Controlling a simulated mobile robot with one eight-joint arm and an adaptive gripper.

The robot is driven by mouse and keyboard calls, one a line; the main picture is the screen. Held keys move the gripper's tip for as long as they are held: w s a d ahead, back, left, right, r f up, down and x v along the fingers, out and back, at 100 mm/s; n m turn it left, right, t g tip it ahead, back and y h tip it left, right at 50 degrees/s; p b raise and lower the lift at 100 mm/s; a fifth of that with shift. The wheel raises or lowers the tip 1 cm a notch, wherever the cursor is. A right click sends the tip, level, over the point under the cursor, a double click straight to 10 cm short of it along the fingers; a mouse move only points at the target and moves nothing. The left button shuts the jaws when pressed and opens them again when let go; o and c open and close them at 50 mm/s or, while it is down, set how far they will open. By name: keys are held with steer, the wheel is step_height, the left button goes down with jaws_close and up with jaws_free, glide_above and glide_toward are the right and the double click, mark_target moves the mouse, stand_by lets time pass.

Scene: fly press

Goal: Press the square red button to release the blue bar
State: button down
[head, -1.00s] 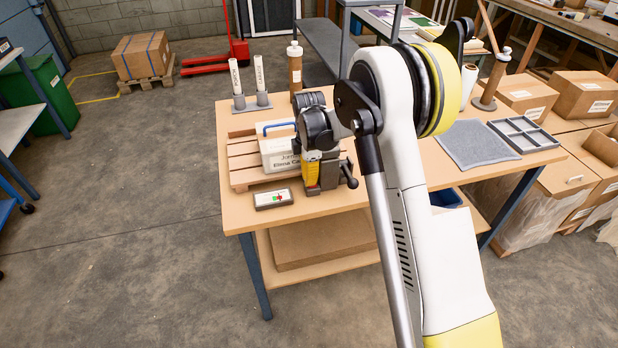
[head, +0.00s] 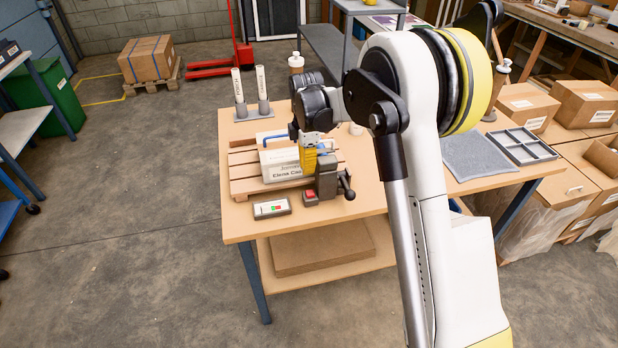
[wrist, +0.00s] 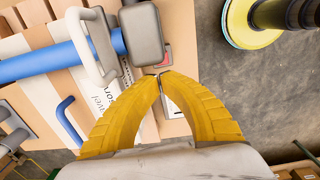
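The square red button (head: 310,194) sits on a small grey base at the front of the press (head: 328,180) on the table. In the wrist view the red button (wrist: 161,56) shows just beyond my fingertips, partly hidden by a grey press part. The blue bar (wrist: 60,60) runs into the press from the left in the wrist view; only a little blue (head: 322,148) shows beside my gripper in the head view. My gripper (head: 308,173) has its yellow fingers closed tip to tip, empty. It appears above and behind the button, apart from it.
Two white cylinders (head: 262,84) stand behind.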

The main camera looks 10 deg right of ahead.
step_height(320, 180, up, 4)
steer(key=shift+d+r+p, duration=0.1)
steer(key=shift+r+p, duration=0.05)
steer(key=shift+p, duration=0.2)
stand_by(0.9)
steer(key=s+d+r+m+t+b, duration=0.1)
steer(key=s+r+m+t+b, duration=0.1)
steer(key=s+r+m, duration=0.4)
steer(key=s+r+m+t+b, duration=0.1)
steer(key=s+r+m+b, duration=0.2)
steer(key=s, duration=0.6)
steer(key=s+f+m+t, duration=0.2)
steer(key=s+m, duration=0.2)
steer(key=s, duration=0.4)
steer(key=s+d+f+m+t+b, duration=0.1)
steer(key=s+f+m+t, duration=0.1)
steer(key=s+m, duration=0.3)
steer(key=s, duration=0.2)
steer(key=shift+s+d, duration=0.15)
steer(key=shift+s, duration=0.25)
